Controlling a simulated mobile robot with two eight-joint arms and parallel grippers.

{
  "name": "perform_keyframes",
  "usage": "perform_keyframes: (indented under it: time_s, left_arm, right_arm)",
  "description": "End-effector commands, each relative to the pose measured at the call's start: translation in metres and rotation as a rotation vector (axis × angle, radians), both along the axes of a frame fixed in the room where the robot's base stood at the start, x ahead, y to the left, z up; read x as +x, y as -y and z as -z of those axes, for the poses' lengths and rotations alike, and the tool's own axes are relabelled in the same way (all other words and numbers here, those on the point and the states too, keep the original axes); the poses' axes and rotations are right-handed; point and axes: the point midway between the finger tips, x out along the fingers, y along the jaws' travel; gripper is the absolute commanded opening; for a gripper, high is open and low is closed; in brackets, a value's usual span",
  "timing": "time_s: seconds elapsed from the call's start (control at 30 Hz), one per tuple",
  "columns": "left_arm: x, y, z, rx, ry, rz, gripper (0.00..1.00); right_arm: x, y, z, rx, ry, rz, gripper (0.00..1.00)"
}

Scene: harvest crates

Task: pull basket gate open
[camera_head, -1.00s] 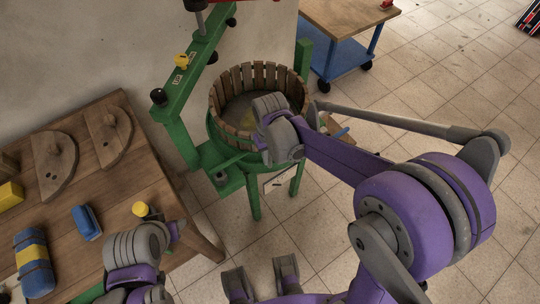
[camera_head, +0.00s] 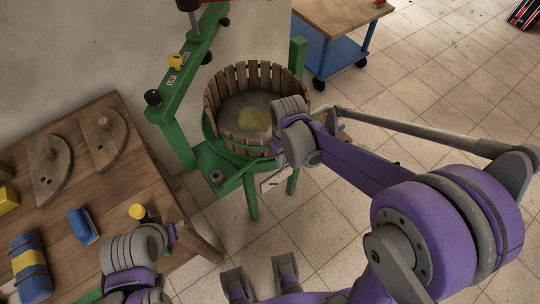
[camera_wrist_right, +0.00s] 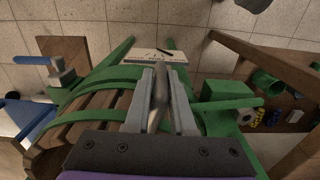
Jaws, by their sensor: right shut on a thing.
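The slatted wooden basket (camera_head: 225,92) with green hoops stands in the green press frame (camera_head: 178,130), and its inside shows yellowish matter. My right gripper (camera_wrist_right: 162,98) is at the basket's right front side; in the head view my right wrist hides its fingers. In the right wrist view it is shut on a slim grey-brown handle (camera_wrist_right: 158,92) beside the green hoops (camera_wrist_right: 115,75) and slats (camera_wrist_right: 80,120). I cannot tell how far the gate stands open. My left gripper is at the lower left over the table edge, its fingers unclear.
A wooden table (camera_head: 110,205) on the left holds wooden half-discs (camera_head: 48,165), a blue block (camera_head: 84,226) and a blue-yellow roll (camera_head: 30,268). A blue wheeled cart (camera_head: 335,60) stands behind on the right. A white plate (camera_wrist_right: 155,56) is below the basket.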

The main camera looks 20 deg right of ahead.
Motion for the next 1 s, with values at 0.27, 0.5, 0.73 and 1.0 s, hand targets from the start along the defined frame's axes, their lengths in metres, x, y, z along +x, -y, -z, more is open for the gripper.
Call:
perform_keyframes:
  time_s: [0.27, 0.5, 0.73, 1.0]
  left_arm:
    - [-0.001, 0.000, 0.004, 0.000, -0.001, 0.000, 0.50]
    - [-0.001, 0.000, 0.007, 0.000, -0.002, 0.000, 0.50]
    - [-0.001, 0.000, 0.009, 0.000, -0.003, 0.000, 0.50]
    - [-0.001, 0.000, 0.007, 0.000, -0.002, 0.000, 0.50]
  right_arm:
    - [-0.024, 0.081, 0.001, -0.001, -0.003, -0.233, 0.00]
    - [-0.027, 0.155, 0.001, -0.001, -0.002, -0.461, 0.00]
    - [-0.013, 0.224, 0.001, -0.001, -0.001, -0.683, 0.00]
    - [0.020, 0.297, 0.000, -0.001, -0.001, -0.936, 0.00]
